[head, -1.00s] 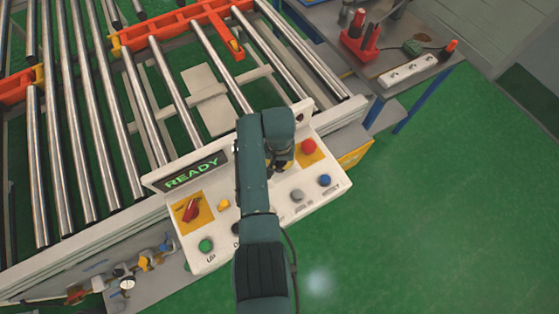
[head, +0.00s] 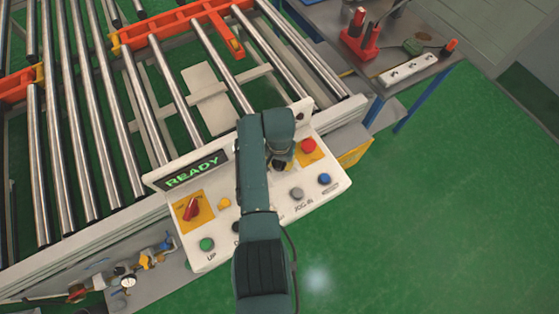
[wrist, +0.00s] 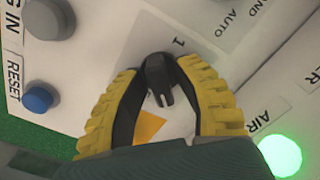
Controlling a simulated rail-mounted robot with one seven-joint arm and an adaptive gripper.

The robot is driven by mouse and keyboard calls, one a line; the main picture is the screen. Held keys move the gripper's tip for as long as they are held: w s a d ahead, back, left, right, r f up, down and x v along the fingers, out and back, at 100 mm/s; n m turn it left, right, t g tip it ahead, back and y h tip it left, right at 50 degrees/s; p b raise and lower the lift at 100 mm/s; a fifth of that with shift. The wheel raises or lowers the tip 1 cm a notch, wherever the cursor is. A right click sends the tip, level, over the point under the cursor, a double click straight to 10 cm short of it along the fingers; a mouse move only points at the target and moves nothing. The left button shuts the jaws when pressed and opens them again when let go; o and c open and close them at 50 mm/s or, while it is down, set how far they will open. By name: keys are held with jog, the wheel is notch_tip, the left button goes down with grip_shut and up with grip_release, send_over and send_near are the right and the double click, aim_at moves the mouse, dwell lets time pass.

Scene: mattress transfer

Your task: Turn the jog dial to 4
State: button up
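The jog dial (wrist: 158,75) is a black knob on the white control panel (wrist: 226,54). In the wrist view it sits between the two yellow-and-black fingers of my gripper (wrist: 160,72). The fingertips close in on both sides of the knob and appear to touch it. A printed "1" lies just above the knob, and an orange patch shows below it. The other scale numbers are hidden or out of view. In the head view my arm covers the dial and most of my gripper.
In the head view the panel display (head: 193,171) reads READY. Nearby are a red switch (head: 191,210) on yellow, a red button (head: 308,146), a grey button (head: 296,194), a blue button (head: 324,179) and a green button (head: 207,244). Roller conveyor (head: 130,100) lies behind.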

jog(key=shift+o, duration=0.7)
jog(key=shift+r, duration=0.1)
jog(key=shift+r, duration=0.1)
notch_tip(320, 180, up, 12)
